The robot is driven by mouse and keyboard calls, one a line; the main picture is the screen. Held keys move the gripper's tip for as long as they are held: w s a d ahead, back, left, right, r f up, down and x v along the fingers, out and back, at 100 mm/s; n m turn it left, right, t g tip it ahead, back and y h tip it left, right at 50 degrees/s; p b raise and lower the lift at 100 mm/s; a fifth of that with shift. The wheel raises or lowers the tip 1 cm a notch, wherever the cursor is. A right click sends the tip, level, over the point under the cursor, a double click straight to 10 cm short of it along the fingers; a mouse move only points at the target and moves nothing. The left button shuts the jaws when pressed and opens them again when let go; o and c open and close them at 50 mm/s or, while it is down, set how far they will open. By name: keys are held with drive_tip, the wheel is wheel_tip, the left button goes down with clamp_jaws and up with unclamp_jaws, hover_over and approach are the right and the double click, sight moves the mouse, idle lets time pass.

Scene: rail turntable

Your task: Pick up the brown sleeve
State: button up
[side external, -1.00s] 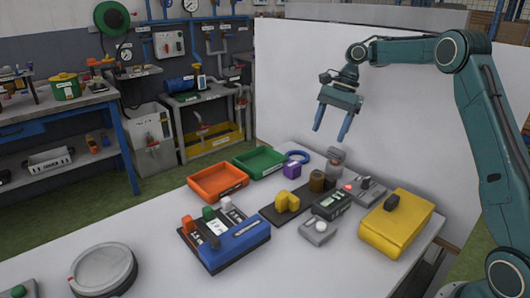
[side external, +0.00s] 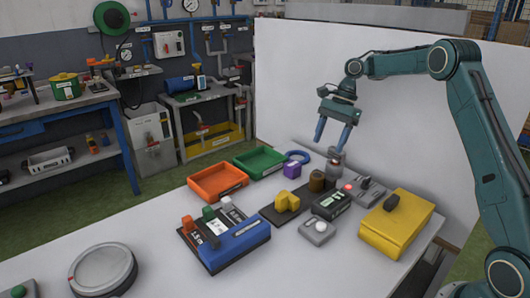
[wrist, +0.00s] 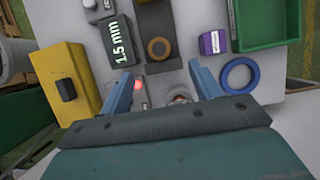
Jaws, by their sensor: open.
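The brown sleeve (side external: 317,181) is a short upright cylinder standing on the dark rail plate (side external: 283,214), beside a yellow block (side external: 287,201). In the wrist view the brown sleeve (wrist: 159,48) shows from above as a ring with a hole, ahead of the fingers and roughly midway between them. My gripper (side external: 333,136) is open and empty, with its blue fingers pointing down. It is above the table, past the sleeve near the grey post (side external: 336,164). The wrist view shows both fingers of my gripper (wrist: 160,77) spread apart, with nothing between them touching.
A purple block (side external: 292,171) and a blue ring (side external: 298,157) lie near the sleeve. Green (side external: 274,172) and orange (side external: 240,192) trays are left.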

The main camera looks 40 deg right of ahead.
sight(317, 175)
drive_tip(key=shift+x, duration=3.4)
drive_tip(key=shift+d, duration=0.1)
drive_tip(key=shift+x, duration=2.6)
drive_tip(key=shift+s+d, duration=0.1)
drive_tip(key=c, duration=1.4)
drive_tip(key=shift+o, duration=0.2)
drive_tip(key=shift+r, duration=0.1)
drive_tip(key=shift+r, duration=4.9)
